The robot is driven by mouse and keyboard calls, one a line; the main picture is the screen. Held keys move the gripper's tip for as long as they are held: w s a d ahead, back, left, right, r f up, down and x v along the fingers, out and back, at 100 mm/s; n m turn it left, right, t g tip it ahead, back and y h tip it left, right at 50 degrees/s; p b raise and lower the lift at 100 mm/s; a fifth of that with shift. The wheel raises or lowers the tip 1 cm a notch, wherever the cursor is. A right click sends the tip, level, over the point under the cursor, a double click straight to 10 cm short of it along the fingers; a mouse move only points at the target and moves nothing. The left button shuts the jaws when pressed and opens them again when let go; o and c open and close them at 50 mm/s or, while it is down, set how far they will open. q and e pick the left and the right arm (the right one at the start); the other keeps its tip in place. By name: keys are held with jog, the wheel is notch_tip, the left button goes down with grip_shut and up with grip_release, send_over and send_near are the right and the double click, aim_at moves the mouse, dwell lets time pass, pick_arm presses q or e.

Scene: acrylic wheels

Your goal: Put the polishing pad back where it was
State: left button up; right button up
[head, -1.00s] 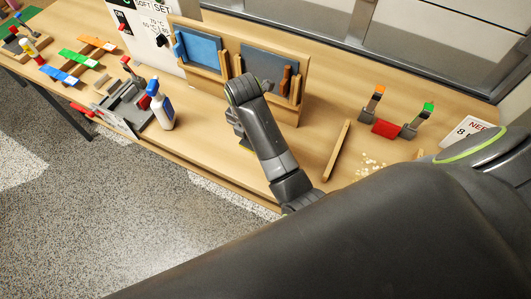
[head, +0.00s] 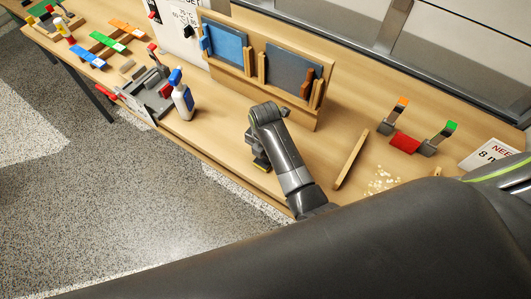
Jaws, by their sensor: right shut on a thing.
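My right gripper (head: 257,151) comes in from the lower right and hangs over the front part of the bench, in front of the wooden rack. Its fingers are mostly hidden behind my own wrist. It is shut on a small dark block with a yellow lower edge (head: 262,166), which looks like the polishing pad. I cannot tell whether the pad touches the bench. The wooden rack (head: 248,85) stands upright at the back, with a blue sheet (head: 224,47) and a dark grey sheet (head: 290,72) in it. My left gripper is out of view.
A white spray bottle with a blue top (head: 182,100) stands left, beside a grey fixture (head: 152,90). A wooden strip (head: 351,158) lies right of my arm, near pale chips (head: 382,181). A red block (head: 404,143) sits between two grey stands. The bench's front edge is close.

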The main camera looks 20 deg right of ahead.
jog(key=shift+f, duration=0.15)
jog(key=o, duration=0.9)
